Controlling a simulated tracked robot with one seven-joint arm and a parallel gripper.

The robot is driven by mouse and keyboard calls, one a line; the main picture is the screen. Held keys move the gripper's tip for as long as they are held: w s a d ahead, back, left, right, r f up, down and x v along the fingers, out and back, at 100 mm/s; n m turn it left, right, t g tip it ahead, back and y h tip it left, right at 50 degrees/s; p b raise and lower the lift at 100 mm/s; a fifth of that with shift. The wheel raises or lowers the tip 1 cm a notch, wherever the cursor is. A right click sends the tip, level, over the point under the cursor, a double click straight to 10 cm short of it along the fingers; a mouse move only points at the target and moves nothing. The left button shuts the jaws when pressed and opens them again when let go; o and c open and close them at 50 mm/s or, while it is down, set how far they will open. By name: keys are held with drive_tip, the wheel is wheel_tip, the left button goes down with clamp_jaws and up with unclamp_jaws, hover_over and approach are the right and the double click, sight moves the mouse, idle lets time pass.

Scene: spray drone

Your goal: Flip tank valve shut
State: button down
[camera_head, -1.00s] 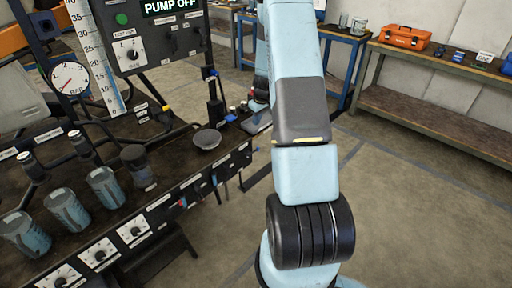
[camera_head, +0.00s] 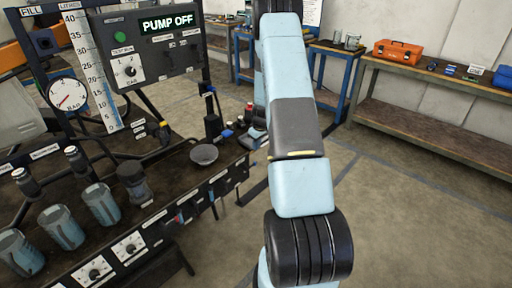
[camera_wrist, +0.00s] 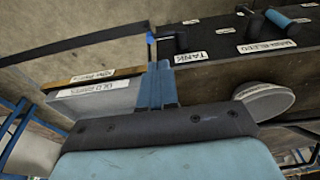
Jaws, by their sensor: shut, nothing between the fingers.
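The white "TANK" label (camera_wrist: 190,59) lies on the edge of the dark bench in the wrist view. A black fitting (camera_wrist: 172,42) with a small blue tip stands just behind it, probably the tank valve; its lever position is unclear. My gripper (camera_wrist: 160,66) is shut and empty, its blue fingertips close to the left end of the label and just short of the fitting. Whether they touch anything cannot be told.
A grey bowl (camera_head: 204,155) stands on the bench and shows close to the gripper in the wrist view (camera_wrist: 268,100). A box labelled "OLD PARTS" (camera_wrist: 100,95) lies left of the fingers. The panel (camera_head: 150,50) reads "PUMP OFF". Several cups line the bench's left part. Floor at right is clear.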

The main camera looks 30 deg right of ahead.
wheel_tip(320, 180, down, 11)
drive_tip(key=w, duration=0.2)
drive_tip(key=shift+a+f, duration=0.15)
drive_tip(key=shift+a, duration=0.15)
